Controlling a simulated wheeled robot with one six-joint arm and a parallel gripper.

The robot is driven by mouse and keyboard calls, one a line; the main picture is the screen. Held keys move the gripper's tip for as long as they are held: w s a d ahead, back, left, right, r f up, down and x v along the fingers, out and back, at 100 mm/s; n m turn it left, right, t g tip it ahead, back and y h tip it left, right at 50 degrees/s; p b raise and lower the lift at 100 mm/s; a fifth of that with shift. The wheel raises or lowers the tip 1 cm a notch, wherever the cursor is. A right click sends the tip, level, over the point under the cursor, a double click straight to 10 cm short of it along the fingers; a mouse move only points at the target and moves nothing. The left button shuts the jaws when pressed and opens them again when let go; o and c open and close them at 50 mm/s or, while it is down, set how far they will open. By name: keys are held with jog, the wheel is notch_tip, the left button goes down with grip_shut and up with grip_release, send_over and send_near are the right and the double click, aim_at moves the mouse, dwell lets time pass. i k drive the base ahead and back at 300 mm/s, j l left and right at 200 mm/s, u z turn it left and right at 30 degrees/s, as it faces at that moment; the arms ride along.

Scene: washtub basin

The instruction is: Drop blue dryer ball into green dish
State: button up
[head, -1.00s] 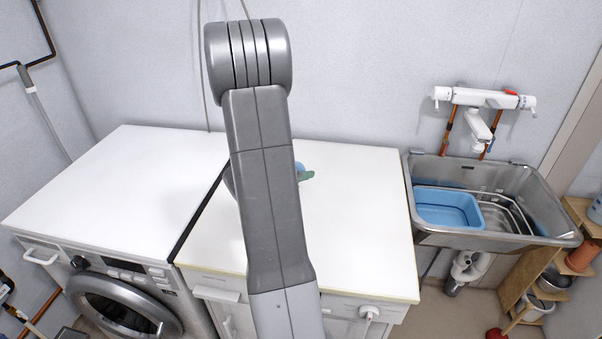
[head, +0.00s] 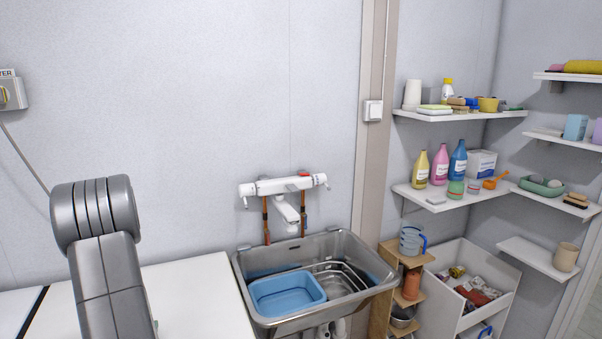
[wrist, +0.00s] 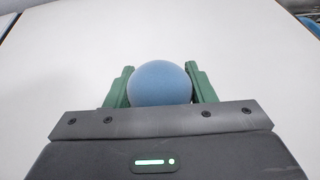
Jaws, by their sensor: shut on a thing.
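The blue dryer ball (wrist: 160,84) sits between the two green fingers of my gripper (wrist: 161,74) in the wrist view. My gripper is shut on it, above a white surface. In the head view my arm hides the gripper and ball, or they are out of the picture. A green dish (head: 537,188) stands on a white wall shelf at the right in the head view, far from my arm. Roundish pale things show in or beside it; I cannot tell exactly what they are.
A metal sink (head: 340,245) holding a blue basin (head: 287,293) stands beside the white worktop (head: 195,295). Wall shelves at the right carry several bottles and small items. A wooden rack (head: 405,275) and an open white bin (head: 480,265) stand below them.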

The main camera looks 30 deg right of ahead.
aim_at(534, 191)
jog(key=l+z, duration=0.1)
jog(key=l, duration=0.5)
jog(key=l+z, duration=0.1)
jog(key=l, duration=0.5)
jog(key=l+z, duration=0.1)
jog(key=l, duration=0.5)
jog(key=i+l+z, duration=0.1)
jog(key=l, duration=0.45)
jog(key=l+z, duration=0.1)
jog(key=l, duration=0.5)
jog(key=i+l+z, duration=0.1)
jog(key=l, duration=0.5)
jog(key=i+l+z, duration=0.1)
jog(key=l, duration=0.45)
jog(key=i, duration=0.05)
